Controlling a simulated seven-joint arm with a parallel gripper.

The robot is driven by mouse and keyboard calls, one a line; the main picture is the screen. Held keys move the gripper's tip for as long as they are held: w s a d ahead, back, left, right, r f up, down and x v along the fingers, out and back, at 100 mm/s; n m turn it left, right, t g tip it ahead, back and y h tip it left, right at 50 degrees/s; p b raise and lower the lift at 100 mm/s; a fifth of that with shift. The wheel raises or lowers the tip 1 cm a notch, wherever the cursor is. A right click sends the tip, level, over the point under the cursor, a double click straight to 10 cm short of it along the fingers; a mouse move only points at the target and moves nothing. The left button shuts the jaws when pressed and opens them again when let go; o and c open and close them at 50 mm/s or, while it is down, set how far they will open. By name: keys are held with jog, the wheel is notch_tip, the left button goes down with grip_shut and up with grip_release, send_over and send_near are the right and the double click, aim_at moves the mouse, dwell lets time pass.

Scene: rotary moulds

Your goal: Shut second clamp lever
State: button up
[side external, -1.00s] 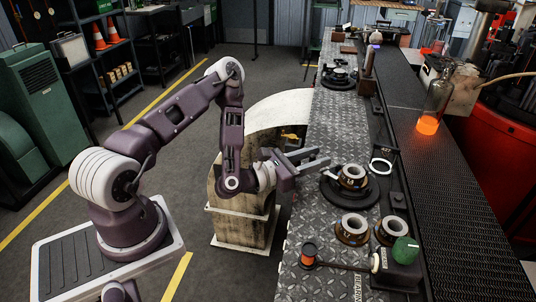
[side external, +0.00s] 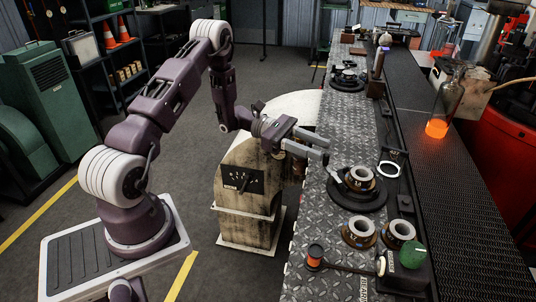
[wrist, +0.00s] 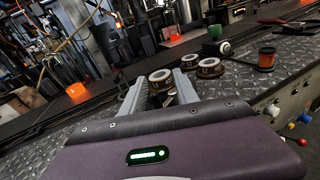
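A mould with a pale ring on top (side external: 360,177) sits on a round black base (side external: 345,196) on the metal bench. In the wrist view a mould with a pale ring (wrist: 160,77) shows beyond and between my fingertips. My gripper (side external: 318,148) is above the left edge of the round base, its two fingers apart and nothing between them. The fingers also stand apart in the wrist view (wrist: 158,92). A thin piece (side external: 327,160) shows just below the fingertips; I cannot tell whether it is a clamp lever. No lever is clear in the wrist view.
Two more ringed moulds (side external: 359,231) (side external: 400,231) stand on the near side. A glowing bottle (side external: 438,125) stands at the right. Another round mould base (side external: 346,78) sits farther back.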

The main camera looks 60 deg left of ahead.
jog(key=s+d+r+m+g+y, duration=0.5)
jog(key=s+d+r+m+g, duration=0.4)
jog(key=s+d+r+m, duration=0.4)
jog(key=s+m+y, duration=0.3)
jog(key=s+y, duration=0.1)
jog(key=s, duration=0.4)
jog(key=shift+a+r+y, duration=0.4)
jog(key=shift+r, duration=0.05)
